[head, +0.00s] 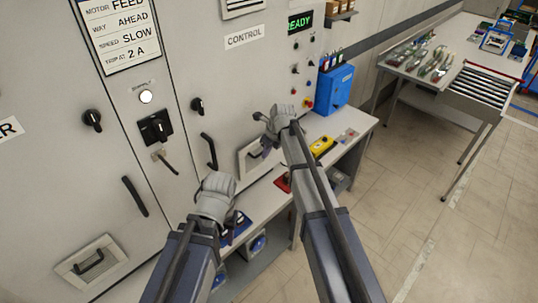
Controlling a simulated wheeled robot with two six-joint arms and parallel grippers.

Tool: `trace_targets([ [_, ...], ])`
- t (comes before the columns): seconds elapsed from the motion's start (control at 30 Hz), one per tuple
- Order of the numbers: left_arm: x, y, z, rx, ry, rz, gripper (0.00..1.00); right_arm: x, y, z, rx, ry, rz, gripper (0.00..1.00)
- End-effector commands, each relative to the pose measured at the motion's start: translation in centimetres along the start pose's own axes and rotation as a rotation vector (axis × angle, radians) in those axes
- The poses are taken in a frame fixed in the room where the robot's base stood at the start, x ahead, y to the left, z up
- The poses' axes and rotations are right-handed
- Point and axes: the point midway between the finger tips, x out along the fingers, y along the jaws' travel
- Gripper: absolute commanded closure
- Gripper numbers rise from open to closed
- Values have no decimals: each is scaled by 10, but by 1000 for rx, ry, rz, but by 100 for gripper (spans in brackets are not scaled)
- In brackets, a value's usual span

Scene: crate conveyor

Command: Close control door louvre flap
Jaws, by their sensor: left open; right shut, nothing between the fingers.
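The control door, a light grey cabinet door with a CONTROL label (245,37), fills the upper middle of the head view. Its louvre flap (248,162) is a small pale framed panel low on the door, with a dark handle. My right gripper (268,146) is shut and empty at the flap's upper right, partly covering it. I cannot tell whether it touches the flap, or how far the flap stands open. My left gripper (238,218) is open, lower and to the left of the flap, above the bench under the cabinet.
A similar framed flap (70,268) is on the door at lower left. The bench (345,122) holds a blue box (336,86), a yellow device (322,147) and a red item (283,183). Black door handles (209,151) stick out. Floor at right is clear up to another table (455,40).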

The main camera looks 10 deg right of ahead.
Motion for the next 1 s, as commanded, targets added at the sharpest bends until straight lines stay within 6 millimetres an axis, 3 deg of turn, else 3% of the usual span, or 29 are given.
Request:
trace_targets([
  [0.4,-4,0,0,0,0,0,53,-1,0,9,-1,0,0,100],
  [1.0,-5,0,0,0,0,0,53,-3,-1,6,0,0,0,100],
])
